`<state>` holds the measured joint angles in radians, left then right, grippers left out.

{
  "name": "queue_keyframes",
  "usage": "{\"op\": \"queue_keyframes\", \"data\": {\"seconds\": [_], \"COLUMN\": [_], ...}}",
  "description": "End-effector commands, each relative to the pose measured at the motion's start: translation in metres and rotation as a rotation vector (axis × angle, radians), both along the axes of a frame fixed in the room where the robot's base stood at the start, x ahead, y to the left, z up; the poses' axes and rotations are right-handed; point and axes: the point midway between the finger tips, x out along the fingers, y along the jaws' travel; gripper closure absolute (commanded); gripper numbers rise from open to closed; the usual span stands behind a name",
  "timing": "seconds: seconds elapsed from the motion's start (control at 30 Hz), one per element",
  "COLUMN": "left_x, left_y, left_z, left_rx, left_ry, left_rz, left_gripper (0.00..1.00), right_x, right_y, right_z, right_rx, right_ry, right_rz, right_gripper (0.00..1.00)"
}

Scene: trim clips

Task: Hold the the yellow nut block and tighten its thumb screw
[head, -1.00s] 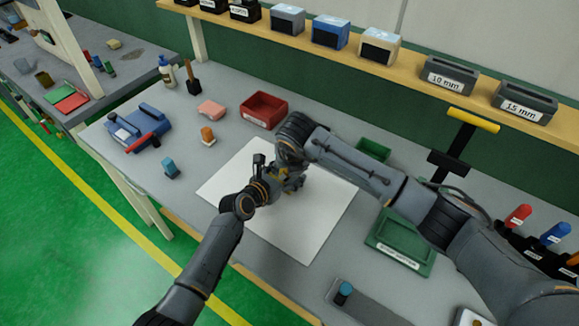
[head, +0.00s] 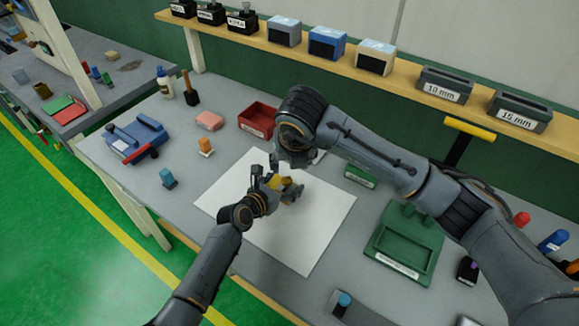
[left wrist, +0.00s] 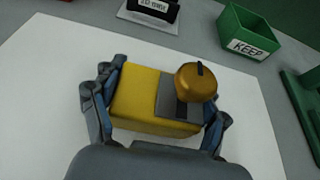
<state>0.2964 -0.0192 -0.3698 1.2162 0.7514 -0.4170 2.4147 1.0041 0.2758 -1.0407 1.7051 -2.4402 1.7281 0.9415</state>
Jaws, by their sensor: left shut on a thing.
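The yellow nut block (left wrist: 138,92) sits between the two fingers of my left gripper (left wrist: 155,112), which is shut on it. It also shows in the head view (head: 286,182), above the white sheet and partly hidden by my left gripper (head: 272,184). The thumb screw has a round gold-orange knob (left wrist: 196,82) with a dark slot, standing at the block's right end over a grey plate (left wrist: 174,97). My right arm's wrist hangs just behind and above the block in the head view. The right fingers are not clear there, and the left wrist view shows none at the knob.
A white sheet (head: 318,228) lies under the work. A green KEEP bin (left wrist: 248,34) and a green tray (head: 405,245) stand to the right. A red bin (head: 257,119), a pink block (head: 209,120) and a blue fixture (head: 138,137) stand to the left and behind.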

Motion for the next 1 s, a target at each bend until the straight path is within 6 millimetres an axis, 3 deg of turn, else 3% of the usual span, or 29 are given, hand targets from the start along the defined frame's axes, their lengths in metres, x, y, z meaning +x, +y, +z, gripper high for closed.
{"op": "queue_keyframes", "data": {"seconds": [0.37,0.4,0.53,1.0], "left_x": [-0.0005,-0.0005,-0.0004,-0.0041], "left_y": [0.0003,0.0003,0.0003,0.0023], "left_z": [-0.0012,-0.0012,-0.0009,0.0013], "left_rx": [0.001,0.001,0.001,-0.001], "left_ry": [0.002,0.002,0.002,0.001], "left_rz": [0.0,0.0,0.0,-0.001], "left_gripper": [0.65,0.24,0.0,0.0], "right_x": [-0.0012,-0.0012,-0.0012,-0.0012], "right_y": [-0.0003,-0.0003,-0.0002,0.0], "right_z": [0.0023,0.0023,0.0021,0.0021], "right_rx": [0.0,0.0,0.0,0.0], "right_ry": [0.0,0.0,0.0,0.0], "right_rz": [0.0,0.0,0.0,0.001], "right_gripper": [0.48,0.48,0.48,0.48]}}
